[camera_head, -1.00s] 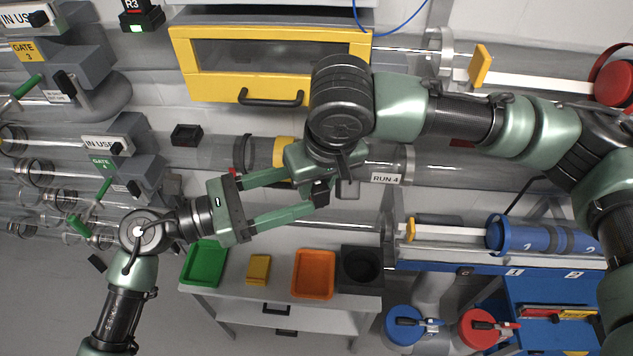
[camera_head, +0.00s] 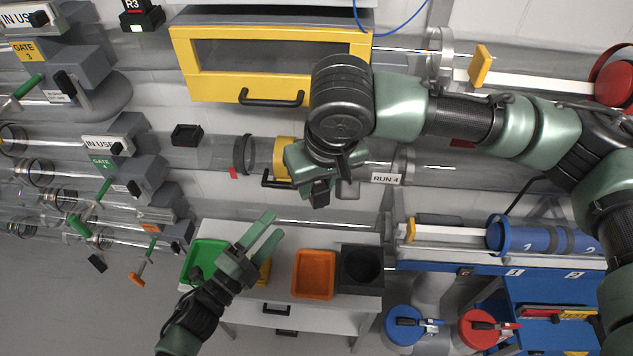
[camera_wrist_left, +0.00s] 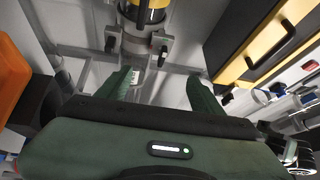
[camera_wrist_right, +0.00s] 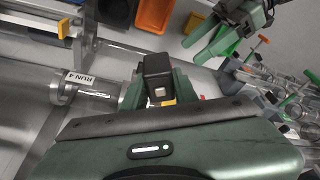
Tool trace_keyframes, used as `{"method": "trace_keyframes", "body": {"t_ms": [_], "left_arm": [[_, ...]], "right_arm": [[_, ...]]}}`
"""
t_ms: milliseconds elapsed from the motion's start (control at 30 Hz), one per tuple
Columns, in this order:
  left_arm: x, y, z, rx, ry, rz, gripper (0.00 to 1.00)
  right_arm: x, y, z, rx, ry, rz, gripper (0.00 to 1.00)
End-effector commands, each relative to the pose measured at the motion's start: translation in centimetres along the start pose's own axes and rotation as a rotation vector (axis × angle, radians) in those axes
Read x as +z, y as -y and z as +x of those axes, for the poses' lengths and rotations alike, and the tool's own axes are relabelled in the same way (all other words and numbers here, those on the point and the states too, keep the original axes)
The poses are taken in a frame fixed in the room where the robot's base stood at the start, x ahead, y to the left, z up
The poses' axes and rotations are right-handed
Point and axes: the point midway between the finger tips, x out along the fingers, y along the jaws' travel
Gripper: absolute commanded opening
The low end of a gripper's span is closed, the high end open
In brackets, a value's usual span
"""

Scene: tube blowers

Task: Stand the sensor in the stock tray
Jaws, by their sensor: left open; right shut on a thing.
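My right gripper (camera_head: 318,184) is shut on a small black block, which I take for the sensor (camera_head: 319,197). It hangs in the air in front of the RUN 4 pipe. The right wrist view shows the black block (camera_wrist_right: 158,72) between the fingers, with a small pale window. My left gripper (camera_head: 272,226) is open and empty, below and left of the sensor, over the bench. Trays on the bench are a green tray (camera_head: 196,272), partly hidden by my left arm, and an orange tray (camera_head: 314,274). No label shows which is the stock tray.
A black holder with a round opening (camera_head: 361,268) stands right of the orange tray. A yellow item is mostly hidden behind my left gripper. A yellow-framed cabinet (camera_head: 185,65) sits above; gates with green handles (camera_head: 103,188) crowd the left. A blue rack (camera_head: 530,290) is at right.

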Motion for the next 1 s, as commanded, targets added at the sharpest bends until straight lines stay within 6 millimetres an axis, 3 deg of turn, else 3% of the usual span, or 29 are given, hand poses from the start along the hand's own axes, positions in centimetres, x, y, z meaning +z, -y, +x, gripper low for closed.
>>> {"method": "trace_keyframes", "body": {"t_ms": [33, 100, 267, 467, 700, 833, 1000], "left_arm": [[-0.8, -2.9, -0.3, 0.051, 0.044, -0.13, 0.67], [-1.8, -6.6, -0.9, 0.118, 0.104, -0.292, 0.67], [-5.0, -14.4, -2.9, 0.272, 0.236, -0.616, 0.67], [-9.9, -23.3, -7.3, 0.473, 0.413, -0.945, 0.67], [-13.8, -32.5, -15.8, 0.705, 0.69, -1.221, 0.67], [-13.9, -36.4, -21.7, 0.802, 0.872, -1.305, 0.67], [-12.3, -40.0, -30.2, 0.883, 1.124, -1.358, 0.67]], "right_arm": [[0.0, 0.0, 0.0, 0.0, 0.0, 0.0, 0.0], [0.0, 0.0, 0.0, 0.0, 0.0, 0.0, 0.0], [0.0, 0.0, 0.0, 0.0, 0.0, 0.0, 0.0], [0.0, 0.0, 0.0, 0.0, 0.0, 0.0, 0.0], [0.0, 0.0, 0.0, 0.0, 0.0, 0.0, 0.0], [0.0, 0.0, 0.0, 0.0, -0.001, 0.0, 0.0], [0.0, 0.0, 0.0, 0.0, 0.0, 0.0, 0.0]]}}
